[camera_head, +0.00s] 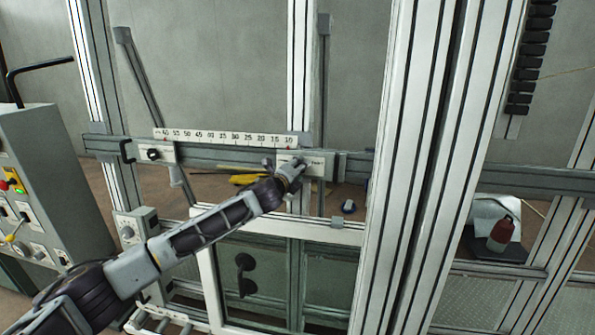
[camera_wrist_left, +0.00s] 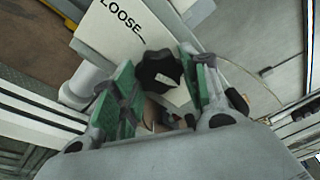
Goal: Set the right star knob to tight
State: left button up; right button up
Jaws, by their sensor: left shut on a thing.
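The right star knob is black and lobed and sits between my fingers in the left wrist view (camera_wrist_left: 158,72). Its pale plate (camera_wrist_left: 112,30) shows the word "LOOSE" beside it; the knob's exact angle is hard to read. In the head view the gripper hides most of this knob, and its plate (camera_head: 317,162) shows on the rail. My left gripper (camera_head: 278,166) reaches in from the left and is shut on the knob, with green-padded fingers on both sides of it (camera_wrist_left: 165,88). My right gripper is not in view.
A left black knob (camera_head: 152,155) sits on its own plate along the grey rail (camera_head: 220,157), under a numbered scale (camera_head: 225,138). White uprights (camera_head: 400,180) stand close to the right.

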pick_arm(q)
jog(key=shift+f, duration=0.15)
jog(key=o, duration=1)
jog(key=shift+s, duration=0.15)
jog(key=v, duration=1.1)
jog(key=shift+s+a, duration=0.15)
jog(key=shift+s, duration=0.2)
